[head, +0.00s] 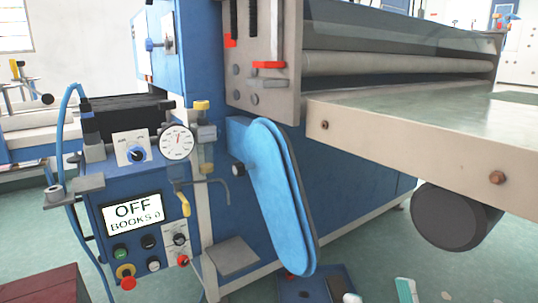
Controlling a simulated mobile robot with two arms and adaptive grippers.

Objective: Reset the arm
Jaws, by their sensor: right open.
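My right gripper (400,291) shows only as small pale parts at the bottom edge, right of centre. It is open, and most of it is cut off by the frame. I see nothing between its fingers. My left gripper is not in view. The blue control box (85,200) on the left has a display (132,213) reading "OFF" and "BOOKS 0", with a round gauge (177,141) above it.
A metal table (400,140) juts out at the right, with a dark cylinder (457,217) beneath it. A long blue guard (280,195) hangs at the centre. A dark red box (45,287) is at the lower left. Green floor (385,255) is clear at the lower right.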

